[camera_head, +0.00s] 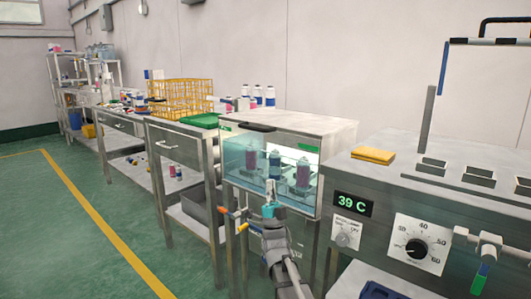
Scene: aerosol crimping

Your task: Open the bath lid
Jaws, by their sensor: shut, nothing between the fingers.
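The bath is a steel tank with a clear front window (262,176), in the middle of the head view. Bluish water and several cans show inside. Its steel lid (315,131) lies flat across the top and looks closed. A dark handle (257,127) sits at the lid's front left edge. My gripper (268,198) is shut and empty. It appears in front of the lower window, below the lid and handle in the picture. The exact gap to the glass cannot be told.
To the right, a steel cabinet has a 39 C display (353,204), a dial (417,248) and a green-handled valve (485,262). A yellow cloth (373,155) lies on it. The floor at left is clear.

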